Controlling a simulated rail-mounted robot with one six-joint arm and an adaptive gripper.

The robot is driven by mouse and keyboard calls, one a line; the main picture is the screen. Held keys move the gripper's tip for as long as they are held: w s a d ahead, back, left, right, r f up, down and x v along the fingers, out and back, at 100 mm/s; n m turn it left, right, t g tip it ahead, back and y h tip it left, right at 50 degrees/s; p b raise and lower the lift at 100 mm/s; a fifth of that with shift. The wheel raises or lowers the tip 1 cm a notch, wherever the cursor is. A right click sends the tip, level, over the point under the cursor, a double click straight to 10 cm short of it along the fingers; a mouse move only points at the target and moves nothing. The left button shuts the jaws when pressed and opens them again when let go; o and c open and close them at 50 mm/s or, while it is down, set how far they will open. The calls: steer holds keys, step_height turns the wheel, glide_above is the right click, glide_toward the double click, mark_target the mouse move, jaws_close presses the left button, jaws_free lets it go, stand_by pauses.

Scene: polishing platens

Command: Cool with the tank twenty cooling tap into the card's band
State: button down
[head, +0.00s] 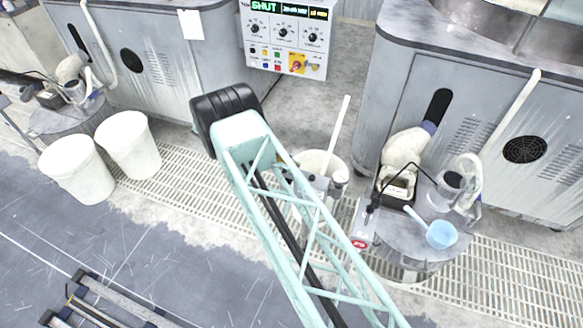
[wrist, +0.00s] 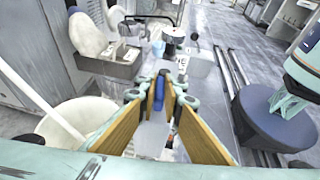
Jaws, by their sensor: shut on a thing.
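My gripper (wrist: 160,85) is shut on a narrow blue-topped thing (wrist: 159,90), held between its two tan-padded fingers in the wrist view. A pale, see-through part shows below the blue; I cannot tell what the thing is. In the head view my pale green lattice arm covers most of that area, so the grip is not clear there. A control panel (head: 285,38) at the top has a green display starting with "SHUT", several knobs and coloured buttons. Its smaller figures are hard to read. I cannot make out a cooling tap for certain.
A white bucket (head: 312,160) with a long pale stick stands beside my arm; it also shows in the wrist view (wrist: 55,128). A grey side table (head: 400,238) carries a light-blue dipper (head: 441,235). Two white bins (head: 128,145) stand left. Grey tanks line the back.

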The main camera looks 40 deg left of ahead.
steer(key=shift+m+g+h, duration=0.4)
steer(key=shift+m+g, duration=0.4)
steer(key=c, duration=2.7)
jaws_free()
steer(key=shift+c, duration=0.2)
steer(key=shift+r, duration=0.2)
steer(key=shift+r, duration=4.85)
